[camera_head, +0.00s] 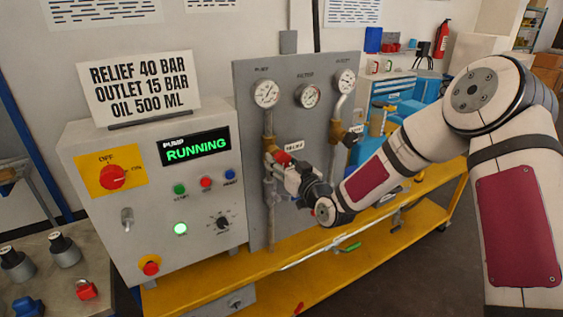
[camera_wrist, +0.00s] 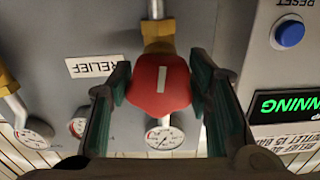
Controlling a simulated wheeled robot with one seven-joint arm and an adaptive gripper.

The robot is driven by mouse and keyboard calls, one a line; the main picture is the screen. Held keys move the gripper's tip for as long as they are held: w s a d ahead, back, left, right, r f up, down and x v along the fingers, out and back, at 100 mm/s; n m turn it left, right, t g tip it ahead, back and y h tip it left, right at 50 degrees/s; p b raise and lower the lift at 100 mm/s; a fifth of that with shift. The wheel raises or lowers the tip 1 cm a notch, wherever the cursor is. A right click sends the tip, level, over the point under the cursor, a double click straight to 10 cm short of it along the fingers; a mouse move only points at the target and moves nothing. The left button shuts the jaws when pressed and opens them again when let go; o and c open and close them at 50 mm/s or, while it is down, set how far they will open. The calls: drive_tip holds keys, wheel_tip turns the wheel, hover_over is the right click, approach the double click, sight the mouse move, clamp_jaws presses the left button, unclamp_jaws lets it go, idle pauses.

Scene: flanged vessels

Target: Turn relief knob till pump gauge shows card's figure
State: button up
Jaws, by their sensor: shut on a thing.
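The red relief knob (camera_wrist: 158,88) has a white line on it and sits on a brass valve (camera_wrist: 157,35) on the grey panel. My gripper (camera_wrist: 160,92) is shut on this knob, with one dark green finger on each side. In the head view my gripper (camera_head: 285,163) reaches the knob from the right. The pump gauge (camera_head: 266,93) is at the panel's upper left; its needle is too small to read. It also shows in the wrist view (camera_wrist: 164,138). The card (camera_head: 141,83) reads RELIEF 40 BAR, OUTLET 15 BAR, OIL 500 ML.
The control box (camera_head: 150,205) stands left of the panel; its display (camera_head: 195,148) reads RUNNING. A filter gauge (camera_head: 308,95) and an outlet gauge (camera_head: 345,81) sit right of the pump gauge. A brass outlet valve (camera_head: 338,133) is close to my arm. A yellow bench (camera_head: 330,262) runs below.

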drive_tip(key=shift+m, duration=1.2)
drive_tip(key=o, duration=1.1)
drive_tip(key=shift+o, duration=0.2)
drive_tip(key=v, duration=1.2)
